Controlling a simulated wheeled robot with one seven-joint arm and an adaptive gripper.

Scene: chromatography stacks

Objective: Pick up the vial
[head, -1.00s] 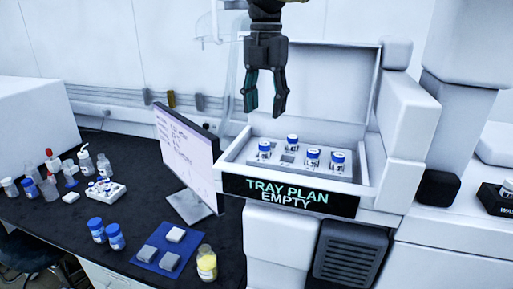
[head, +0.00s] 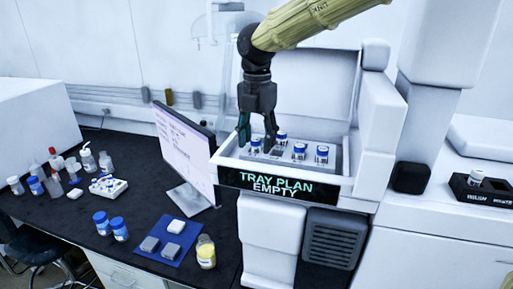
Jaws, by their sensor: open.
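Several small white vials with blue caps stand upright in the open tray (head: 345,186) of the white instrument: a left one (head: 255,146), a back one (head: 281,138), a front-middle one (head: 299,151) and a right one (head: 322,155). My gripper (head: 256,143) points down at the tray's left side, its fingers apart and empty. In the picture, the left vial shows between the fingertips. The right finger partly covers the view near the back vial. I cannot tell how far above the vials the fingertips are.
The tray front reads "TRAY PLAN EMPTY". A raised lid (head: 314,85) stands behind the tray. A monitor (head: 185,150) stands close on the left. A black holder (head: 490,191) with a vial lies far right. Bottles and a blue mat (head: 163,254) lie on the dark bench.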

